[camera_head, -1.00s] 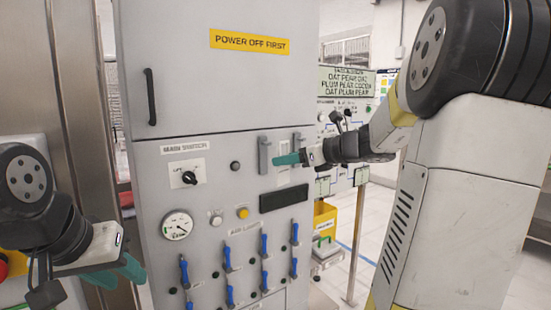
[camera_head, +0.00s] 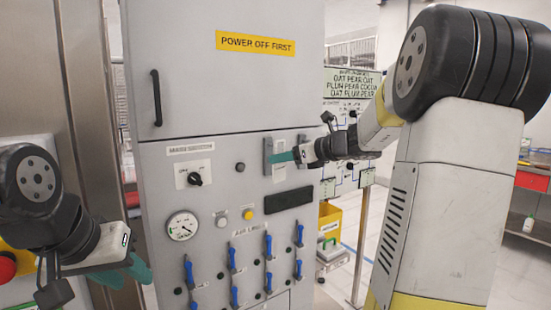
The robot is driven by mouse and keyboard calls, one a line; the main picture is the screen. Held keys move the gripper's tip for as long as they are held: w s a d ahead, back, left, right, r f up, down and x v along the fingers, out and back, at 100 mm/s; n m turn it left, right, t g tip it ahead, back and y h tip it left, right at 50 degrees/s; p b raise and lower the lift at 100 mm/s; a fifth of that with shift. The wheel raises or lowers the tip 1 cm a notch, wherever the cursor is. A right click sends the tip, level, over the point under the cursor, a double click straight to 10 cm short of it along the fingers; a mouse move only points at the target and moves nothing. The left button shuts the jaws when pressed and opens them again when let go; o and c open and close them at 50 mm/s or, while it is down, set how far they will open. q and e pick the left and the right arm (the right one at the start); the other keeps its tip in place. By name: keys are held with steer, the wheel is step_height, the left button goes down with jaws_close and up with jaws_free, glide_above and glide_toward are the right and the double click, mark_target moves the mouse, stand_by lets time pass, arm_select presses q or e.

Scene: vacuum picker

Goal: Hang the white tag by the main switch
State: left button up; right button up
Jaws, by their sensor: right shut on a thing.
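The main switch (camera_head: 195,180) is a black knob on a white plate, under a "MAIN SWITCH" label (camera_head: 191,149) on the grey cabinet. A small pale patch just below the fingers appears to be the white tag (camera_head: 280,174), mostly hidden. My left gripper (camera_head: 140,270) is at the lower left, away from the panel; its finger gap is not clear.
The cabinet front carries a gauge (camera_head: 182,226), small buttons, a dark display (camera_head: 288,200) and several blue-handled valves (camera_head: 269,245). The right bracket (camera_head: 302,150) stands close to my right gripper. A yellow bin (camera_head: 329,218) stands right of the cabinet.

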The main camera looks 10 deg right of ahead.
steer(key=shift+w+a+f, duration=0.1)
steer(key=shift+w+a, duration=0.2)
steer(key=shift+w, duration=0.45)
steer(key=shift+w+a+f, duration=0.15)
steer(key=shift+w+a, duration=0.1)
steer(key=shift+w, duration=0.45)
steer(key=shift+w+a+f, duration=0.1)
steer(key=shift+w+a, duration=0.2)
steer(key=shift+w, duration=0.45)
steer(key=o, duration=1.4)
steer(key=shift+d, duration=0.1)
